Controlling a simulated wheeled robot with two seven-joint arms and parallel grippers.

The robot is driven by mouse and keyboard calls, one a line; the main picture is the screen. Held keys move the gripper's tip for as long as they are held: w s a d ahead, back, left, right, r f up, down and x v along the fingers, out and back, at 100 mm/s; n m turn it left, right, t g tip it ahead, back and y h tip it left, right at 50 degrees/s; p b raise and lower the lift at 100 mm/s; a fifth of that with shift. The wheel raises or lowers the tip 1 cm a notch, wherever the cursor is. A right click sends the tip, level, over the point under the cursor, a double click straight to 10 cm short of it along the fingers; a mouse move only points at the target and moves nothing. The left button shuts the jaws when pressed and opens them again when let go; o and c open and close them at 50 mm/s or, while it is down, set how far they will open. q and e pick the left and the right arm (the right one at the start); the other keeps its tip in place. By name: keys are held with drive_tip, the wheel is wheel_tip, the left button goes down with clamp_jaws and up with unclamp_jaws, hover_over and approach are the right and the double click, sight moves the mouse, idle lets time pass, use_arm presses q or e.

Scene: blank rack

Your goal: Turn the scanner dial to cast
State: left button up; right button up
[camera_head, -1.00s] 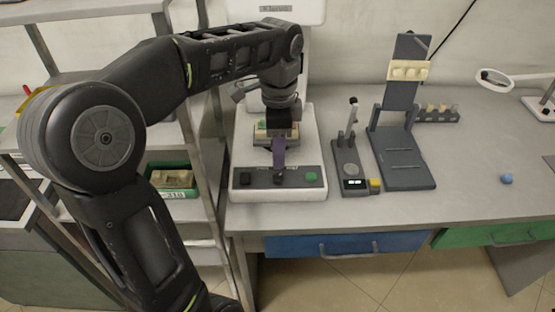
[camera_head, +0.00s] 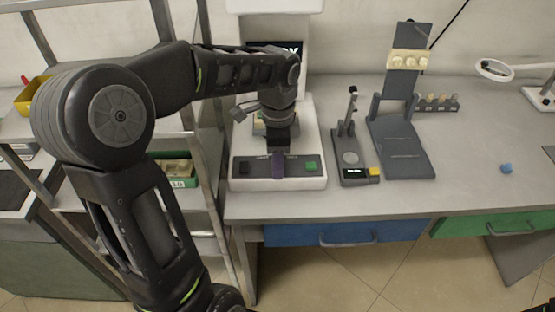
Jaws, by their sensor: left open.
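The scanner (camera_head: 307,130) is a white machine on the bench with a dark control panel (camera_head: 295,172) along its front. A black knob (camera_head: 245,168) is at the panel's left and a green button (camera_head: 311,165) at its right. My left gripper (camera_head: 278,175), with purple fingers, points down at the panel's middle. It is open, though the gap between its fingers cannot be made out. The dial in the middle of the panel is hidden behind the gripper, so its setting and any contact cannot be told. My right gripper is out of view.
Right of the scanner stand a small grey device (camera_head: 352,160) with a yellow button and a dark stand (camera_head: 404,150) holding a cream mould. A metal shelf rack (camera_head: 215,150) is close on the left. A blue lump (camera_head: 506,168) lies on mostly clear bench at right.

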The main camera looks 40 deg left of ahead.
use_arm(q)
drive_tip(key=shift+f, duration=0.1)
drive_tip(key=shift+c, duration=0.4)
clamp_jaws()
